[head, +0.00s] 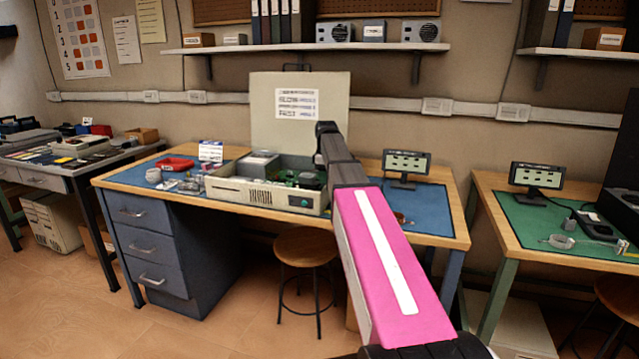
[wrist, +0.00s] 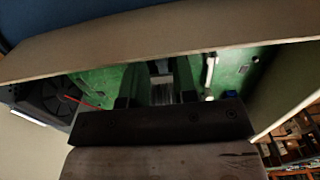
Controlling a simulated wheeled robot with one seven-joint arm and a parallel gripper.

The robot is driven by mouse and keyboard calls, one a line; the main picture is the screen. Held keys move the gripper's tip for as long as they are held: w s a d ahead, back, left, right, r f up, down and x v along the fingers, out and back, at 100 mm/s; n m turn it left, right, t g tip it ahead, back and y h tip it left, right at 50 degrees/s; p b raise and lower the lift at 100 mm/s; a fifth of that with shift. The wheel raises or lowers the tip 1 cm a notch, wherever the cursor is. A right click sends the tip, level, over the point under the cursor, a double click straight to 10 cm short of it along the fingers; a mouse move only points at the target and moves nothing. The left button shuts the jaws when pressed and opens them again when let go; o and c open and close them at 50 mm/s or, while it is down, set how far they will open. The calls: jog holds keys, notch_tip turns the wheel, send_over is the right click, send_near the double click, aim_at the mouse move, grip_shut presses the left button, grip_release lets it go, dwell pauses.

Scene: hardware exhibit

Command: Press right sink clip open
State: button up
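An open beige computer case (head: 262,192) lies on the blue mat of the middle desk, with a green board inside. In the wrist view the green board (wrist: 232,68) shows beyond my gripper, with a grey metal block (wrist: 161,88), perhaps the heat sink, in the middle. My gripper (wrist: 157,98) reaches down into the case; its two dark fingers stand apart with nothing visibly held. A pale upright part (wrist: 210,71) stands right of the fingers; I cannot tell whether it is the right sink clip. Contact with any clip is hidden by my gripper body.
The case wall (wrist: 150,42) runs close across the wrist view. A black fan (wrist: 48,97) with a red wire is at left. On the desk are a red tray (head: 175,164), small parts and a monitor (head: 406,164). A stool (head: 305,247) stands in front.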

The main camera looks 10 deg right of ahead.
jog(key=shift+r, duration=2.65)
